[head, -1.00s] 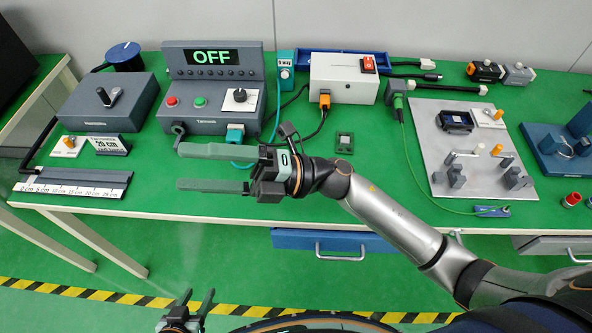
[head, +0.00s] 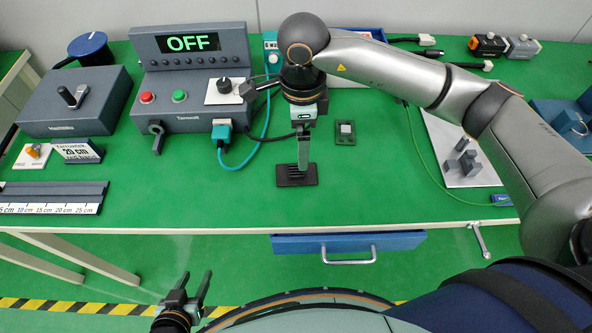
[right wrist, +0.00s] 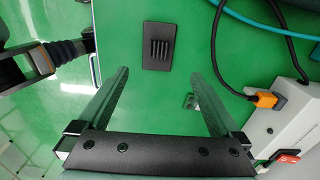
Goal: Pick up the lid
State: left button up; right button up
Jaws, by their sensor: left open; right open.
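The lid appears to be the small black plate with raised ribs (head: 297,175), lying flat on the green bench near its front edge. It also shows in the right wrist view (right wrist: 159,60), beyond and between my fingertips. My right gripper (head: 303,165) points down over the plate. In the right wrist view its fingers (right wrist: 157,73) are spread with nothing between them. In the head view the fingers overlap the plate; whether they touch it is unclear. My left gripper (head: 196,274) is open and empty, low in front of the bench.
A grey console (head: 190,80) reading OFF stands to the left, with a teal cable (head: 262,125) near my right gripper. A small grey-green piece (head: 345,132) lies right of the plate. A grey board (head: 455,150) is farther right. Bench left and right of the plate is clear.

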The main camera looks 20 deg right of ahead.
aim_at(297, 173)
jog(key=f, duration=0.9)
jog(key=shift+s, duration=0.2)
jog(key=shift+c, duration=0.2)
jog(key=c, duration=1.3)
jog(key=shift+r, duration=0.1)
